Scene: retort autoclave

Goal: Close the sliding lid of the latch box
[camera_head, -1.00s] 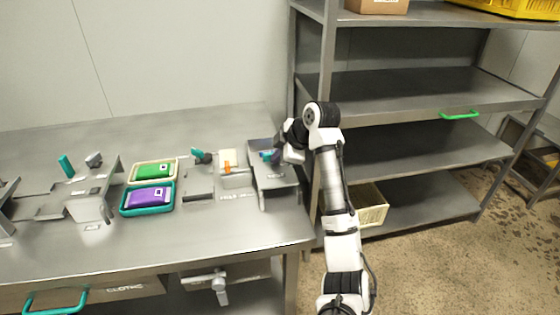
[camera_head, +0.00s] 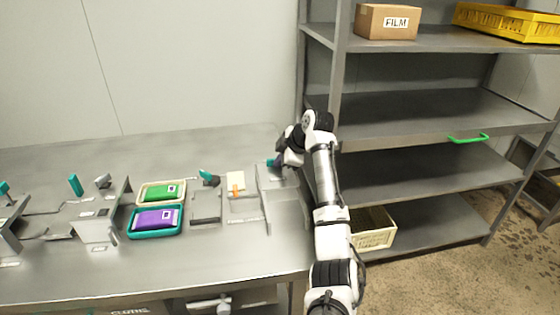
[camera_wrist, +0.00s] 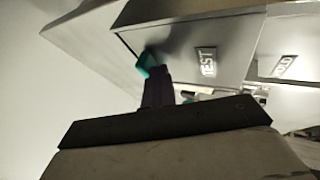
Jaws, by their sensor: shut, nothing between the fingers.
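A grey metal box (camera_head: 284,212) stands at the right end of the bench in the head view; I take it to be the latch box. A small teal handle (camera_head: 271,162) shows at its back end, close to my gripper (camera_head: 279,160). In the wrist view the teal handle (camera_wrist: 148,63) is just ahead of my gripper's dark purple fingers (camera_wrist: 158,84). The fingers are shut with nothing between them. They look very near or against the handle; contact is unclear. How far the lid is open cannot be told.
Left of the box are a fixture with an orange-marked white block (camera_head: 236,183), a teal-handled fixture (camera_head: 208,178), and trays with a green pack (camera_head: 162,194) and a purple pack (camera_head: 155,219). A shelf rack (camera_head: 341,100) stands close on the right. The bench front is clear.

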